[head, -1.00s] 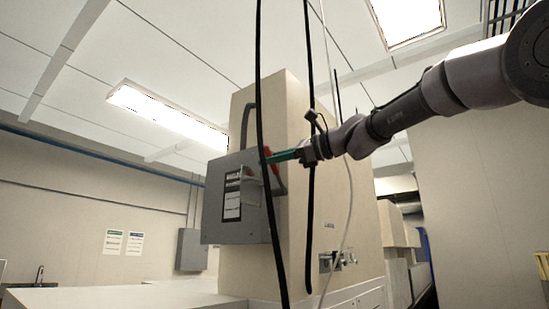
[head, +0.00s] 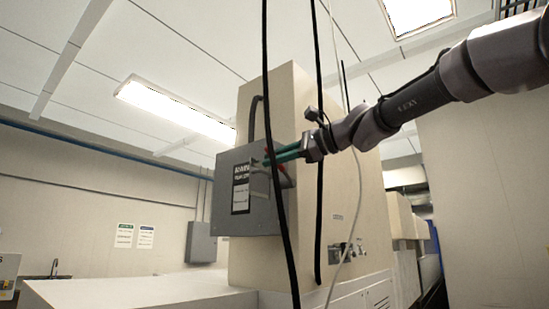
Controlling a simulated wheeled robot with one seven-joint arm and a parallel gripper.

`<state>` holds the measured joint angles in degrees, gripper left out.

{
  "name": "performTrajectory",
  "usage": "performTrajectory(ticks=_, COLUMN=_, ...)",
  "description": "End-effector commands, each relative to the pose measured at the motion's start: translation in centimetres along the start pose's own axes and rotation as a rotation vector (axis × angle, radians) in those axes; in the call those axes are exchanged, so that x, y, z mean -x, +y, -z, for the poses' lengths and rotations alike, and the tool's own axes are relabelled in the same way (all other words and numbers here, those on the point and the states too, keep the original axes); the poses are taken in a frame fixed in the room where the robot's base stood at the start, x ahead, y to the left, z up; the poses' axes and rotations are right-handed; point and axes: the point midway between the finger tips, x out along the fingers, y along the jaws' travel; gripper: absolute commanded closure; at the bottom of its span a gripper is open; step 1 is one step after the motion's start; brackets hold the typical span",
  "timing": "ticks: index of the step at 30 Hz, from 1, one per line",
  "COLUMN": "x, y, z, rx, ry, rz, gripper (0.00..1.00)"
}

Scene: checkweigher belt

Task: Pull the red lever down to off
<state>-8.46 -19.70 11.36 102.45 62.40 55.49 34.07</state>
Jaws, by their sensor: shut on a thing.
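A grey switch box (head: 262,215) with a black-and-white label is mounted on the beige column. The red lever (head: 269,152) is on the right part of the box, and only small bits of red show around my fingers. My gripper (head: 272,159) reaches in from the right with green fingers. It is shut on the red lever in front of the box. The fingers and a hanging black cable hide most of the lever, so its exact angle is hard to tell.
Black cables (head: 319,215) and a pale cable (head: 355,195) hang in front of the column (head: 300,110), close to my arm. A white counter (head: 130,290) runs below. A smaller grey box (head: 201,243) is on the back wall.

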Motion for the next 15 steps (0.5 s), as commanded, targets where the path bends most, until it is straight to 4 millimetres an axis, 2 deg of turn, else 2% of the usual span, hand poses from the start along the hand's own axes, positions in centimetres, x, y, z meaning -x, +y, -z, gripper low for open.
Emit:
performTrajectory(ticks=2, x=0.01, y=0.0, z=0.04, rx=-0.001, ry=0.001, rz=0.0, gripper=1.0)
performTrajectory(ticks=3, x=0.01, y=0.0, z=0.04, rx=-0.001, ry=0.001, rz=0.0, gripper=0.72)
performTrajectory(ticks=5, x=0.01, y=0.0, z=0.03, rx=-0.001, ry=0.0, rz=0.0, gripper=0.49)
performTrajectory(ticks=15, x=0.0, y=0.01, z=0.03, rx=-0.001, ry=0.0, rz=0.0, gripper=0.49)
